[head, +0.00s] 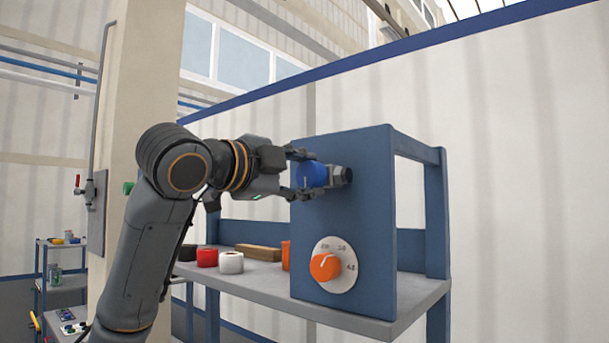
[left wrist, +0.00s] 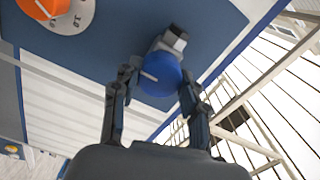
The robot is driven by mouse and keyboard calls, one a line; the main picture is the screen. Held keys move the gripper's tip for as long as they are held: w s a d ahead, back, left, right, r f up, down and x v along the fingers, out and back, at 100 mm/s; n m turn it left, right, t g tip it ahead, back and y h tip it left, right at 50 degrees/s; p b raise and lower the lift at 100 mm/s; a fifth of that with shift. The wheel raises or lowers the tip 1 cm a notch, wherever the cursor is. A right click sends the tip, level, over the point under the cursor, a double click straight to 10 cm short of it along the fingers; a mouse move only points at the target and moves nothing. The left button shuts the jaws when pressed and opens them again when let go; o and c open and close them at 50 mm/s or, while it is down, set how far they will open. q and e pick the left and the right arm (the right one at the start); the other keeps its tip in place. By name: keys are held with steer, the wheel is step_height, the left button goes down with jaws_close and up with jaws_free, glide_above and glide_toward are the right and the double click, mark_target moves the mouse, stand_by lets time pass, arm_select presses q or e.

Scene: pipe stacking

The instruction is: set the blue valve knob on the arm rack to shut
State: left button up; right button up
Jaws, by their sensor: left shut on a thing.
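My right gripper is in neither view.
Below the valve is an orange dial knob (head: 325,267) on a white numbered plate (head: 347,262). On the grey shelf (head: 262,281) stand a red roll (head: 207,257), a white roll (head: 231,263), a black roll (head: 187,253) and a wooden block (head: 259,251). A beige pillar (head: 139,100) rises behind my left arm.

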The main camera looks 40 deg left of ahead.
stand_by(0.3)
arm_select(q)
steer(key=o, duration=1.2)
steer(key=shift+c, duration=0.2)
steer(key=shift+s, duration=0.1)
steer(key=s, duration=1.2)
steer(key=shift+a, duration=0.45)
